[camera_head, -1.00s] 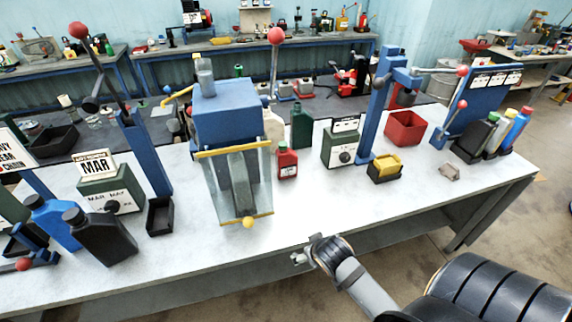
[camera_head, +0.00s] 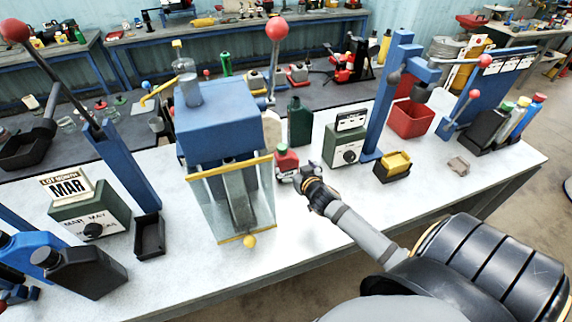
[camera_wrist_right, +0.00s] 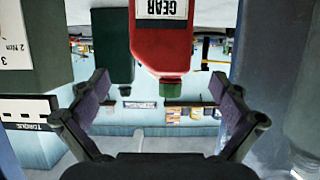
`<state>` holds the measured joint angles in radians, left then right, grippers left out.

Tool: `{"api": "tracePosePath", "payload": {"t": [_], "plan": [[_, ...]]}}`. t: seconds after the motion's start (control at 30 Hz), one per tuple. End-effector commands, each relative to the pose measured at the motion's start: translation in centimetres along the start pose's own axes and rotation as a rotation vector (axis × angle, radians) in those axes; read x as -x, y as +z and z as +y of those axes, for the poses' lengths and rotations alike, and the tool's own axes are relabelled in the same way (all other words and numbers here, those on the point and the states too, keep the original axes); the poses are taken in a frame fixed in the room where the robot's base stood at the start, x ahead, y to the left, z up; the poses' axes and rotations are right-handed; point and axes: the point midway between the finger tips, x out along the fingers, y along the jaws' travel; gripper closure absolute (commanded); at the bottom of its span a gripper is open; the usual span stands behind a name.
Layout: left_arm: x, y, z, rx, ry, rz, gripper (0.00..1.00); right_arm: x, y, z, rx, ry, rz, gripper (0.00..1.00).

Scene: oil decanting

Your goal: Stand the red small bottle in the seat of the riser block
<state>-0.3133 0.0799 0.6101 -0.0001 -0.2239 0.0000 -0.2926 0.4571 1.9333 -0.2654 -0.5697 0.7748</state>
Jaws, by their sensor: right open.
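The red small bottle (camera_head: 286,162) stands upright on the white table, right of the blue-topped clear-sided machine. In the right wrist view the red bottle (camera_wrist_right: 163,35) appears upside down, with a green cap and a "GEAR" label. My right gripper (camera_head: 303,177) is open beside the bottle's front right. In the wrist view its fingers (camera_wrist_right: 160,88) spread to either side of the bottle's cap end; I cannot tell contact. A low black block holding a yellow piece (camera_head: 396,161) stands to the right; I cannot tell whether it is the riser block. My left gripper is out of view.
A dark green bottle (camera_head: 300,122) stands behind the red one. A green dial box (camera_head: 343,147) and a blue lever press (camera_head: 378,110) stand to the right. The clear-sided machine (camera_head: 217,125) is close on the left. White tabletop is free in front.

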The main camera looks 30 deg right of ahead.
Motion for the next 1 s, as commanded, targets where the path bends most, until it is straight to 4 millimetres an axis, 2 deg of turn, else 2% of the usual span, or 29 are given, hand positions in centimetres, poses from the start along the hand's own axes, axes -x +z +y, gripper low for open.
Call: {"api": "tracePosePath", "payload": {"t": [0.07,0.17,0.33,0.43,0.53,0.7,0.93,0.97,1.0], "plan": [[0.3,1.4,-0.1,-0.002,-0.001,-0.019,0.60,-1.3,-0.1,0.1,-0.001,0.002,0.001,0.00],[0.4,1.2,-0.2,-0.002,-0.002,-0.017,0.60,-2.1,-0.1,0.0,0.000,0.001,0.000,0.00],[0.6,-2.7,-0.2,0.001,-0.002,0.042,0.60,-2.6,0.0,0.0,0.000,0.000,0.000,0.00],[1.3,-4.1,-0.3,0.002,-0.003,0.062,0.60,-3.8,0.2,-0.1,-0.002,0.001,-0.002,0.00],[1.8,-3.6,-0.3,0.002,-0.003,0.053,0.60,-5.4,0.5,-0.1,-0.001,0.002,-0.002,0.00],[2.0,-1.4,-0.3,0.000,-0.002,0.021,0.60,-7.3,0.7,-0.1,0.001,0.000,-0.001,0.00],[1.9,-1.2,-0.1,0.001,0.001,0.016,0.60,-7.5,0.8,-0.1,0.002,0.000,-0.001,0.00],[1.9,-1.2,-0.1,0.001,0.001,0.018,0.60,-7.5,0.8,-0.1,0.002,0.000,-0.001,0.01],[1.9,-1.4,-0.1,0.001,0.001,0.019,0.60,-7.5,0.8,-0.1,0.002,0.000,-0.001,0.07]]}}
